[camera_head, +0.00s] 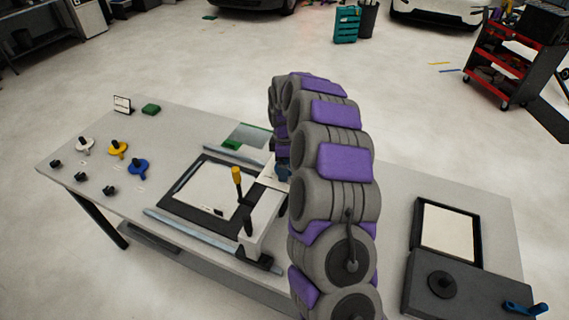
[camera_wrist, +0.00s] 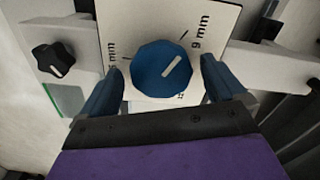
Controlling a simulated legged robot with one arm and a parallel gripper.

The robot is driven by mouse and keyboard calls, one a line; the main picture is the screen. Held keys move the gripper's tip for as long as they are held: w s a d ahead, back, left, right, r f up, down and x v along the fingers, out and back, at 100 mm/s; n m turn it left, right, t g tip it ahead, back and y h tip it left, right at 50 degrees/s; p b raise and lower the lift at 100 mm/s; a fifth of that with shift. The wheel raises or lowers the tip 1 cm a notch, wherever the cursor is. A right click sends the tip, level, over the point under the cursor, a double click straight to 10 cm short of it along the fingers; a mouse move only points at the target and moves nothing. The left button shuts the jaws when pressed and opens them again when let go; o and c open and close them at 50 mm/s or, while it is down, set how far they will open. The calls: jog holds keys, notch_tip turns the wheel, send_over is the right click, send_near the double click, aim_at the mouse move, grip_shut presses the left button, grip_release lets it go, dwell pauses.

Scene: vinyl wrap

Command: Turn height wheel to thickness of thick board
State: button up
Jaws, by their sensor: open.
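The blue height wheel (camera_wrist: 150,68) sits on a white dial plate (camera_wrist: 130,18) in the wrist view. Its white pointer line slants up and right, toward the side marked "9 mm". Another "mm" label at the left is partly cut off. My gripper (camera_wrist: 162,72) is open, with one blue finger on each side of the wheel; I cannot tell whether they touch it. In the head view, my arm hides the wheel and most of the gripper. I cannot tell which board is the thick one.
A black-framed device with a pale panel (camera_head: 205,189) and a yellow-topped lever (camera_head: 237,180) stands on the table (camera_head: 75,150). Several knobs, including a blue one (camera_head: 138,167), lie at left. A dark frame (camera_head: 475,232) is at right. A black knob (camera_wrist: 52,60) sits beside the dial.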

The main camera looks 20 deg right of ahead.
jog(key=c, duration=1)
jog(key=shift+c, duration=0.2)
jog(key=shift+m, duration=0.3)
jog(key=m+p, duration=0.1)
jog(key=m, duration=0.4)
jog(key=m+p, duration=0.1)
jog(key=m, duration=0.5)
jog(key=shift+m, duration=0.3)
jog(key=m, duration=0.6)
jog(key=m+p, duration=0.1)
jog(key=m, duration=0.5)
jog(key=shift+m, duration=0.3)
